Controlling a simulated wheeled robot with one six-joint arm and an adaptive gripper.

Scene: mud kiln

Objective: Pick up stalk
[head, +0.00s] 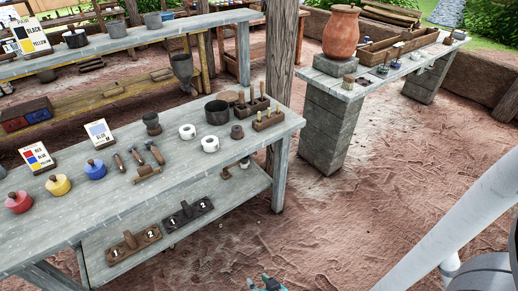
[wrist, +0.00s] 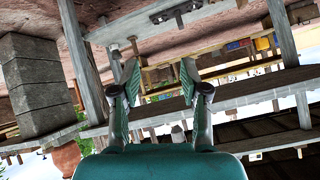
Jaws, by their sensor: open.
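I cannot single out a stalk in either view; it may be hidden or too small to make out. My gripper (wrist: 158,82) is open in the wrist view, its two fingers apart with nothing between them. In the head view only the teal tip of my gripper (head: 267,284) shows at the bottom edge, over the earth floor and apart from the bench. The wrist view is upside down and shows benches beyond the fingers.
The near grey bench (head: 150,205) holds colour pots, hammers, white rolls, a dark pot (head: 217,112) and a wooden tool block (head: 269,121). A wooden post (head: 284,60) stands behind it. A clay jar (head: 341,33) stands on the right bench. Earth floor between the benches is clear.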

